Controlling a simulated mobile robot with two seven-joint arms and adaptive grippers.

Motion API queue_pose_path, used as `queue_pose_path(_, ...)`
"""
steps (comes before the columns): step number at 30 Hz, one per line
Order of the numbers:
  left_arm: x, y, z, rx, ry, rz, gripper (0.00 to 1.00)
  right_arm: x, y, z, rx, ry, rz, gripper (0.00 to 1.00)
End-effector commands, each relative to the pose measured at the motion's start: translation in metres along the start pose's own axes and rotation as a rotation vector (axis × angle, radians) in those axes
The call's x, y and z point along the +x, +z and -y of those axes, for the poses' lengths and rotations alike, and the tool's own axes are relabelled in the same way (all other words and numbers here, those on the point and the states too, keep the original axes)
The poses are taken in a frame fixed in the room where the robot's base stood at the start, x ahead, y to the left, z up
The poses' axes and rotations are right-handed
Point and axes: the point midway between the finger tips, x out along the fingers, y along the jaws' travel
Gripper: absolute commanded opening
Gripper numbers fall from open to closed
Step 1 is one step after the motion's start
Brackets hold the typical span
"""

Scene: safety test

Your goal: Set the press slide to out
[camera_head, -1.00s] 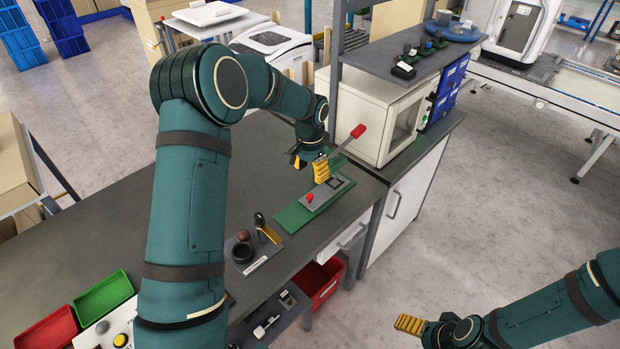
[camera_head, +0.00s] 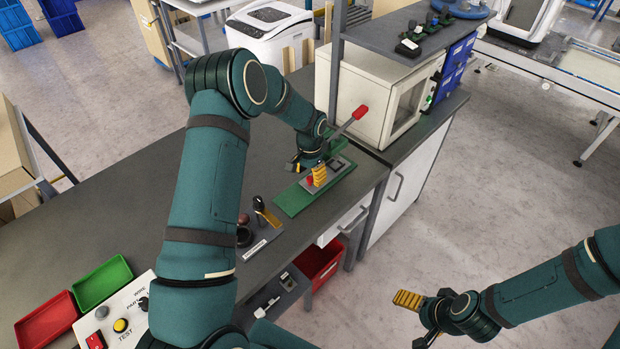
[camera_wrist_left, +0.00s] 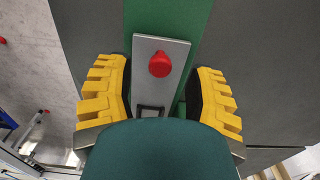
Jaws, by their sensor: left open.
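The press has a green base (camera_head: 290,203) on the grey bench. On it lies a grey slide plate (camera_head: 344,166) with a red knob (camera_head: 310,181) and a black square frame at its far end. A lever with a red handle (camera_head: 361,112) rises behind. My left gripper (camera_head: 307,170) is open, low over the plate at the knob. In the left wrist view the yellow fingers stand either side of the plate, and the red knob (camera_wrist_left: 160,64) lies between them, apart from both. My right gripper (camera_head: 416,318) is open and empty, off the bench at lower right.
A white oven-like box (camera_head: 375,92) stands behind the press. A small grey stand with dark-handled pieces (camera_head: 262,243) is nearer, with red and green trays (camera_head: 102,283) and a button panel (camera_head: 118,318) at left. The middle bench is clear.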

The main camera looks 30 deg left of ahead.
Motion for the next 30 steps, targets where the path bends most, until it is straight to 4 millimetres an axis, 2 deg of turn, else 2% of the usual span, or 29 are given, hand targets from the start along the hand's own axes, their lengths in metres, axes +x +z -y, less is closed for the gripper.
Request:
queue_pose_path(1,0.007,0.000,0.000,0.000,0.001,0.002,0.54,0.001,0.000,0.000,0.000,0.000,0.000,0.86)
queue_pose_path(6,0.018,0.000,0.000,-0.001,0.000,0.000,0.54,0.001,0.000,0.000,0.000,0.000,0.000,0.86)
queue_pose_path(15,0.020,0.000,0.000,-0.001,0.000,-0.001,0.54,0.001,0.000,0.000,0.000,0.000,0.000,0.86)
queue_pose_path(16,0.020,0.000,0.000,-0.001,0.000,-0.001,0.56,0.001,0.000,0.000,0.000,0.000,0.000,0.86)
queue_pose_path(18,0.020,0.000,0.000,-0.001,0.000,-0.001,0.32,0.001,0.000,0.000,0.000,0.000,0.000,0.86)
queue_pose_path(21,0.020,0.000,0.000,-0.001,0.000,-0.001,0.00,0.001,0.000,0.000,0.000,0.000,0.000,0.86)
queue_pose_path(30,0.020,0.007,0.000,-0.001,0.000,0.000,0.00,0.003,0.000,-0.001,0.000,0.000,0.000,0.86)
